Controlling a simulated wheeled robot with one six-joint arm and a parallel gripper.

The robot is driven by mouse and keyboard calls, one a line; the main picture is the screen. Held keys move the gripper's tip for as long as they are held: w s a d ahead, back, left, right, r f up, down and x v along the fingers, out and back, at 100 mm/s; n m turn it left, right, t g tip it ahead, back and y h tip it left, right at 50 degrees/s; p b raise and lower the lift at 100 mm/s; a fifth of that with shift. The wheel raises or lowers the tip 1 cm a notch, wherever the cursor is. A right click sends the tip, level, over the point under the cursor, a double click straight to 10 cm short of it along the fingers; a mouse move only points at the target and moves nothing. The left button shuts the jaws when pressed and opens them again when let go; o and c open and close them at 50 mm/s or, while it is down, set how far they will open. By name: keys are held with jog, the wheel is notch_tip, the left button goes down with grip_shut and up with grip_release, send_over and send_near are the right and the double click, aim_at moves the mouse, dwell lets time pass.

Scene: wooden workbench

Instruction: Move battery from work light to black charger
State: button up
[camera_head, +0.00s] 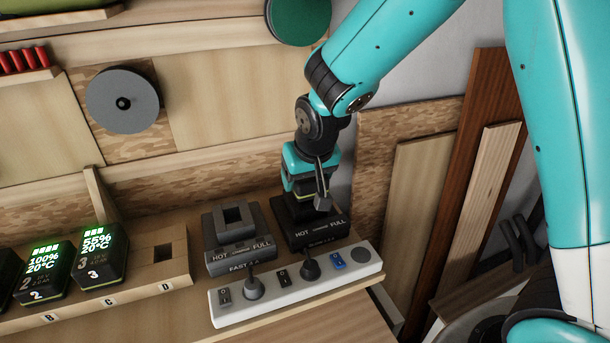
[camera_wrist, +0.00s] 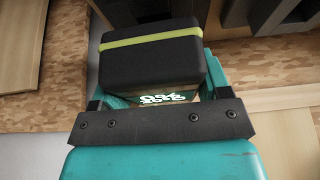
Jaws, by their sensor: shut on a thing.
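My gripper (camera_head: 312,186) is over the right-hand black charger (camera_head: 318,232), near the back of the bench. In the wrist view my gripper (camera_wrist: 160,98) is shut on a black battery (camera_wrist: 148,62) with a yellow-green stripe and a small lit display that I cannot read clearly. In the head view the battery is mostly hidden by the gripper, and I cannot tell whether it touches the charger. The charger is marked HOT and FULL. I cannot make out a work light.
A dark grey charger (camera_head: 238,253) marked FAST stands just left, with an empty socket on top. A white power strip (camera_head: 225,312) lies in front of both. Left, a wooden rack (camera_head: 176,270) holds batteries 2 (camera_head: 42,270) and 3 (camera_head: 98,257); slot D is empty. Boards (camera_head: 424,190) lean at right.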

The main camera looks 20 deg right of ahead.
jog(key=shift+f+b, duration=1.15)
jog(key=shift+f, duration=0.4)
jog(key=o, duration=1.2)
jog(key=shift+o, duration=0.2)
